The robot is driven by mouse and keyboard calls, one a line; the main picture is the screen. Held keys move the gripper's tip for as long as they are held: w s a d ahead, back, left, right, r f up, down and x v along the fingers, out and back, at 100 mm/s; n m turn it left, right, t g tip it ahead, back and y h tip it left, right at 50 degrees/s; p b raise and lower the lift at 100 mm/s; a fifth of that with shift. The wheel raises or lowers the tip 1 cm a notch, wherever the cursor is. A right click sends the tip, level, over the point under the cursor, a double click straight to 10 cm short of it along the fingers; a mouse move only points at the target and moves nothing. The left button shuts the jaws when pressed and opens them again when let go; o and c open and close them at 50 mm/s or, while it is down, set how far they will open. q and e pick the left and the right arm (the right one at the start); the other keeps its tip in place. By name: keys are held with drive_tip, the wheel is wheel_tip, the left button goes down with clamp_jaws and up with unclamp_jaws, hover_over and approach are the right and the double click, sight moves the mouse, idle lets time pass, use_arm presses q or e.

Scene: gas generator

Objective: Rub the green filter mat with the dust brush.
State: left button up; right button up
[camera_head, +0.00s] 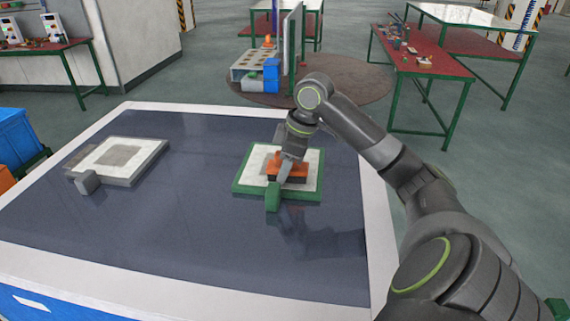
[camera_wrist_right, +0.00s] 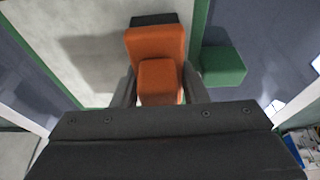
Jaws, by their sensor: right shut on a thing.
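The green filter mat (camera_head: 314,190) lies on the dark table right of its middle, with a white face, a green frame and a green block (camera_head: 272,197) at its front edge. The orange dust brush (camera_head: 296,169) is over the mat's white face, and its dark underside (camera_wrist_right: 154,19) shows in the right wrist view. My right gripper (camera_head: 288,166) is shut on the brush's orange handle (camera_wrist_right: 160,80), with a finger on each side. I cannot tell whether the brush touches the mat. My left gripper is not in view.
A grey filter mat (camera_head: 122,160) with a grey block (camera_head: 87,182) lies on the left of the table (camera_head: 200,225). The table between the mats is clear. A blue bin (camera_head: 18,137) stands beyond the left edge. Red-topped benches (camera_head: 425,62) stand further back.

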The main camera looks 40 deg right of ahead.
drive_tip(key=shift+f, duration=0.4)
